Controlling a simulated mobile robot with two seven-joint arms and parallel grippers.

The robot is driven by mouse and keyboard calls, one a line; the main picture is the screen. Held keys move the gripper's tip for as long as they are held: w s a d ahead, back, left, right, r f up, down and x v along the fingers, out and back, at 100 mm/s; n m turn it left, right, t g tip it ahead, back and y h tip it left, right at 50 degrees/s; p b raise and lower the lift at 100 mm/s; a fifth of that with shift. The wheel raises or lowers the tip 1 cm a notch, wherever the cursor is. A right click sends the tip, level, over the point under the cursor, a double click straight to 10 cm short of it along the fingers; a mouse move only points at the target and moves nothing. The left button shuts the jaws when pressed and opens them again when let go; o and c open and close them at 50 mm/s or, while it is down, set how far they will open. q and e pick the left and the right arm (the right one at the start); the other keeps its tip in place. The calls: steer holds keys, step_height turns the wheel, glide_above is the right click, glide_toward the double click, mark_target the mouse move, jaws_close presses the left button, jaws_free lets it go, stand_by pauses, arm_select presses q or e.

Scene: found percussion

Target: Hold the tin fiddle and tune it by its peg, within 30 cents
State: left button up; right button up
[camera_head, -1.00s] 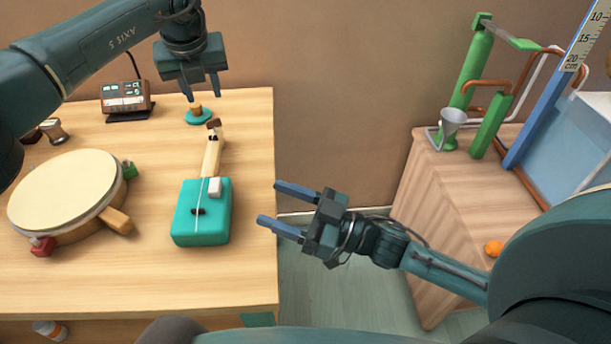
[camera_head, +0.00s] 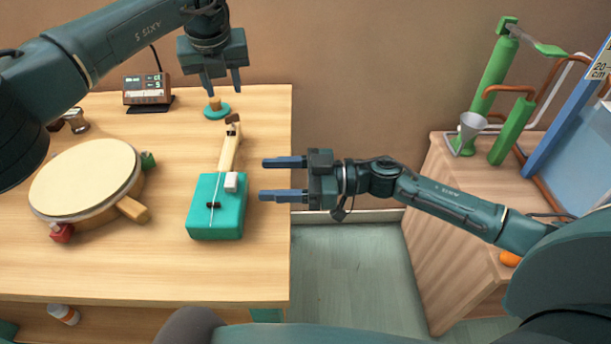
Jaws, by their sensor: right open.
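The tin fiddle lies on the wooden table, with a teal tin body (camera_head: 216,222), a pale wooden neck (camera_head: 229,152) and a dark brown head with its peg (camera_head: 233,120) at the far end. A white block sits on the body near the neck. My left gripper (camera_head: 222,88) hangs with its fingers down above the far part of the table, beyond the fiddle's head; its fingers are apart and hold nothing. My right gripper (camera_head: 284,179) is open and empty, fingers pointing left, just right of the fiddle and not touching it. A tuner-like device with a display (camera_head: 148,89) stands at the back left.
A drum (camera_head: 85,178) with clamps and a wooden handle lies left of the fiddle. A teal disc with a cork-like knob (camera_head: 216,110) sits below my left gripper. A second table (camera_head: 455,205) with green pipes stands right, across a floor gap.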

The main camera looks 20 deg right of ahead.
mark_target(236, 179)
steer(key=shift+x, duration=2.6)
steer(key=shift+c, duration=0.3)
steer(key=c, duration=1.2)
